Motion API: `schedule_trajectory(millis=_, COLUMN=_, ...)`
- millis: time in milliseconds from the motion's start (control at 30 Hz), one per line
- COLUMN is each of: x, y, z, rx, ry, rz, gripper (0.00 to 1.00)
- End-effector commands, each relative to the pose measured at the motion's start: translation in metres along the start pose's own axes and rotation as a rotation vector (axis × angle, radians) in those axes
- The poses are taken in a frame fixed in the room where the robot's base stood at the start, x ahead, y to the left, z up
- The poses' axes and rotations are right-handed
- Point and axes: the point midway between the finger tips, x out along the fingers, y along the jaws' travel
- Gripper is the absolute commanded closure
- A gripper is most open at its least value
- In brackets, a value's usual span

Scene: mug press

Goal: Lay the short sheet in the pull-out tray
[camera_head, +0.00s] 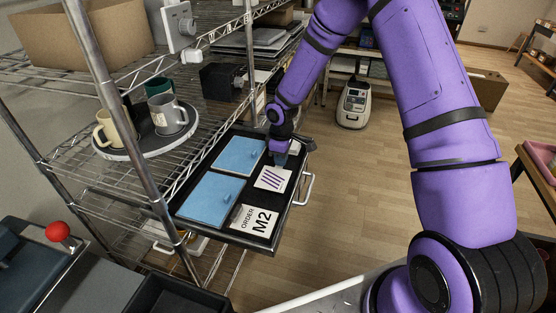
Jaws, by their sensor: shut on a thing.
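The pull-out tray (236,237) is a dark drawer in the wire shelf, drawn out towards the room. A short white sheet (272,179) with purple stripes is at its right side, flat or nearly flat. My gripper (281,160) points down at the sheet's far edge and is shut on it. The fingertips are small and partly hidden, so the exact grip is unclear. I cannot tell whether the sheet touches the tray floor. A white card (254,220) reading "ORDER M2" lies at the tray's near end.
Two blue pads (210,198) (238,156) lie in the tray's left part. A metal handle (304,190) is on its right side. Several mugs (167,114) stand on a round tray (126,152) on the shelf. A shelf post (130,135) stands left of the drawer.

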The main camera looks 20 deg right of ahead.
Motion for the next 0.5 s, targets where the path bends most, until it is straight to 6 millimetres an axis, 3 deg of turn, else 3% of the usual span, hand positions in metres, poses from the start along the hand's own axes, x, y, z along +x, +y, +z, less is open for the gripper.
schedule_trajectory(millis=200, x=0.003, y=0.025, z=-0.013, rx=0.001, ry=0.0, rz=0.0, gripper=1.0)
schedule_trajectory(millis=400, x=0.004, y=0.036, z=-0.018, rx=0.001, ry=0.001, rz=0.0, gripper=1.0)
schedule_trajectory(millis=500, x=0.019, y=0.035, z=-0.017, rx=0.0, ry=-0.002, rz=-0.003, gripper=1.0)
